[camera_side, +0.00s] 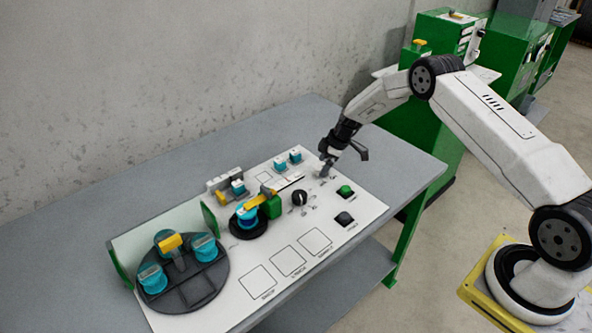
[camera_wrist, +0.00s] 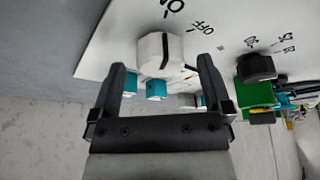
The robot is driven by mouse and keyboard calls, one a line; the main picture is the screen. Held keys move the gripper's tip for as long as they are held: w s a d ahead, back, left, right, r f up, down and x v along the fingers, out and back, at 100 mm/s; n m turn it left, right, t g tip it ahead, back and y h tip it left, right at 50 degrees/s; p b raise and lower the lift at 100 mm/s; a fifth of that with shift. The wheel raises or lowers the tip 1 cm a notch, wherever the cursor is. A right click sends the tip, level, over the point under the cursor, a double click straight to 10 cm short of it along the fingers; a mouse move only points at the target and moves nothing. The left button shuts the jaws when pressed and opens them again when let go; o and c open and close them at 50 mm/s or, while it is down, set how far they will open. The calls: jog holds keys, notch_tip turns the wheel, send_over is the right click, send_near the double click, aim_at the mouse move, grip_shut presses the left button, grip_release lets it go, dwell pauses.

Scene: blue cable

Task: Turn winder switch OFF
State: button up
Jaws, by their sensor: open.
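The white winder switch knob (camera_wrist: 160,52) stands on the white panel (camera_wrist: 110,45) in the wrist view, with a dark line along its face. Black lettering beside it includes what looks like OFF. My gripper (camera_wrist: 162,65) is open, with one black finger on each side of the knob. I cannot tell whether either finger touches it. In the side view my gripper (camera_side: 326,170) is low over the right rear part of the panel (camera_side: 365,208); it largely hides the knob there.
A black rotary knob (camera_side: 299,198) also shows in the wrist view (camera_wrist: 256,67). Green (camera_side: 345,190) and black (camera_side: 344,219) buttons are at right. A green winder unit (camera_side: 271,207) and a dark round tray (camera_side: 205,287) with teal spools lie left. Teal-based parts (camera_side: 288,160) stand behind.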

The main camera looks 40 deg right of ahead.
jog(key=shift+w+a+f, duration=0.15)
jog(key=shift+f, duration=0.4)
jog(key=c, duration=1.3)
jog(key=shift+m, duration=0.4)
jog(key=m+h, duration=0.1)
jog(key=m, duration=0.1)
jog(key=m+t+h, duration=0.1)
jog(key=m, duration=0.2)
jog(key=shift+a, duration=0.15)
jog(key=shift+m+h, duration=0.5)
jog(key=shift+m, duration=0.8)
jog(key=shift+a+m+h, duration=0.1)
jog(key=shift+m+h, duration=0.6)
jog(key=shift+m, duration=1.2)
